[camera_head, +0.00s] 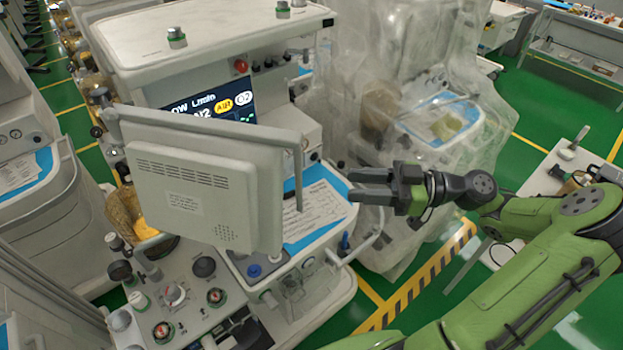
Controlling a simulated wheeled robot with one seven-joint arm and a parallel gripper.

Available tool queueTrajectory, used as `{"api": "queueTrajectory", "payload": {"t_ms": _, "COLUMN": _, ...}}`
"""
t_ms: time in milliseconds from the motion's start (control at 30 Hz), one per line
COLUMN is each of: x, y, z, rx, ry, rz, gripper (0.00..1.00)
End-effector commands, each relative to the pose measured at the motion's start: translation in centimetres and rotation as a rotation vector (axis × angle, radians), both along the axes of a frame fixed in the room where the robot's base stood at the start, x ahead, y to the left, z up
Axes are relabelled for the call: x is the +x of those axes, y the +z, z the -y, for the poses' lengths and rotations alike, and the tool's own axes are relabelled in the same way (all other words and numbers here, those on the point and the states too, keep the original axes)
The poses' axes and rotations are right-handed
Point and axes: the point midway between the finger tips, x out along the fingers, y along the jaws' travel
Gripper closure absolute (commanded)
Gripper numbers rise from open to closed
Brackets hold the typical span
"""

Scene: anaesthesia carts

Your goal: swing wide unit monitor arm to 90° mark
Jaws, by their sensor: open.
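The wide unit (200,45) is a pale anaesthesia cart at the left and centre, with a lit screen (225,108) under its top. A grey monitor (205,190), seen from its back with vents and labels, hangs in front of it on a pale monitor arm (205,129) that runs along the monitor's upper edge. No 90° mark can be made out. My gripper (352,185) is right of the monitor, fingers pointing left towards it, with a visible space between. It is open and holds nothing. The monitor hides part of the cart's front.
A cart under clear plastic sheeting (410,90) stands behind my gripper. A worktop with papers on blue (315,212) lies below the gripper. Knobs and valves (170,295) crowd the lower left. Yellow-black floor tape (420,285) crosses the green floor at right.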

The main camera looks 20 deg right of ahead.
Motion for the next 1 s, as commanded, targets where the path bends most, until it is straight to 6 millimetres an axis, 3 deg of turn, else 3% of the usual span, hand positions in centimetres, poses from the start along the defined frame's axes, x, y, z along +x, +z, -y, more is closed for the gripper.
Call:
{"api": "queueTrajectory", "payload": {"t_ms": 200, "x": 2.3, "y": 0.1, "z": -5.2, "rx": 0.0, "ry": 0.007, "rz": -0.003, "gripper": 0.6}}
{"api": "queueTrajectory", "payload": {"t_ms": 333, "x": 3.3, "y": 0.1, "z": -7.4, "rx": 0.0, "ry": 0.005, "rz": -0.003, "gripper": 0.6}}
{"api": "queueTrajectory", "payload": {"t_ms": 500, "x": 4.0, "y": 0.0, "z": -8.7, "rx": -0.001, "ry": 0.002, "rz": -0.003, "gripper": 0.6}}
{"api": "queueTrajectory", "payload": {"t_ms": 733, "x": 4.0, "y": 0.0, "z": -8.8, "rx": -0.001, "ry": 0.0, "rz": -0.003, "gripper": 0.6}}
{"api": "queueTrajectory", "payload": {"t_ms": 1000, "x": 4.0, "y": 0.0, "z": -8.7, "rx": -0.001, "ry": 0.0, "rz": -0.003, "gripper": 1.0}}
